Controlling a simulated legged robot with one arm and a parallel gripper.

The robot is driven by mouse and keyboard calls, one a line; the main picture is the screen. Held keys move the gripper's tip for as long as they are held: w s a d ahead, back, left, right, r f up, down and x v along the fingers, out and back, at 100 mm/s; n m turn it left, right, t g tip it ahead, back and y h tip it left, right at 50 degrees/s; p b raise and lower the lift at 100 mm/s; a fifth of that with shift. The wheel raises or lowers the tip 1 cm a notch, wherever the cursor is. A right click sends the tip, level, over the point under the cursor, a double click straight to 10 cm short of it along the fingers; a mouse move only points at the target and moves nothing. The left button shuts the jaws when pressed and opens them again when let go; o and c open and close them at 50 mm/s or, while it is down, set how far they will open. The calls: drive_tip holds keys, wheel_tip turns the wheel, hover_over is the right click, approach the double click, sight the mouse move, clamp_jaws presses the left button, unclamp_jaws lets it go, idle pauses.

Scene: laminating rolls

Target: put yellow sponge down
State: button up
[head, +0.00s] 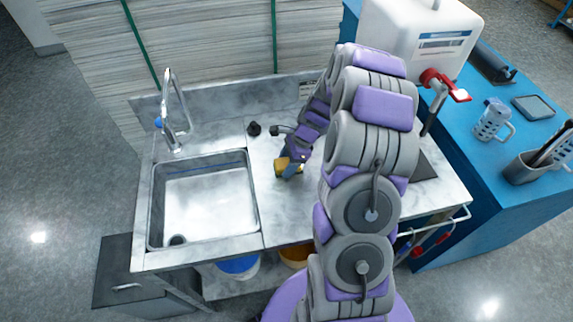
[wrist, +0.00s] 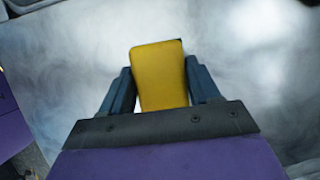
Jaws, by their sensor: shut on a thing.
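The yellow sponge (wrist: 159,75) is held between the two dark blue fingers of my gripper (wrist: 160,85) in the wrist view. In the head view the sponge (head: 282,165) shows as a small yellow block with a dark part, at my gripper (head: 290,168). My gripper is over the pale marbled counter (head: 283,215), to the right of the sink. I cannot tell whether the sponge touches the counter.
A steel sink (head: 203,200) with a tap (head: 172,110) is on the left. A small black object (head: 254,128) lies behind the sponge. The counter in front of my gripper is clear.

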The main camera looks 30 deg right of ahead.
drive_tip(key=shift+a, duration=0.45)
drive_tip(key=o, duration=0.9)
drive_tip(key=shift+a, duration=0.25)
drive_tip(key=shift+c, duration=0.2)
drive_tip(key=shift+o, duration=1.3)
drive_tip(key=shift+d, duration=0.55)
drive_tip(key=p+v, duration=0.3)
drive_tip(key=v, duration=0.9)
drive_tip(key=s+a+r+n+g, duration=0.1)
drive_tip(key=s+a+r+n, duration=0.4)
drive_tip(key=a, duration=0.4)
drive_tip(key=s+a+r+n+g+h, duration=0.1)
drive_tip(key=s+a+r+n, duration=0.4)
drive_tip(key=s+a+r, duration=0.1)
drive_tip(key=s+a+r+n+h, duration=0.1)
drive_tip(key=s+n, duration=0.4)
drive_tip(key=s, duration=0.5)
drive_tip(key=s+a+r+n+g+h, duration=0.1)
drive_tip(key=s+a+n+h, duration=0.1)
drive_tip(key=s+n, duration=0.4)
drive_tip(key=s+a, duration=0.1)
drive_tip(key=s, duration=0.3)
drive_tip(key=shift+r+h, duration=0.3)
drive_tip(key=shift+r, duration=0.05)
drive_tip(key=shift+a, duration=0.1)
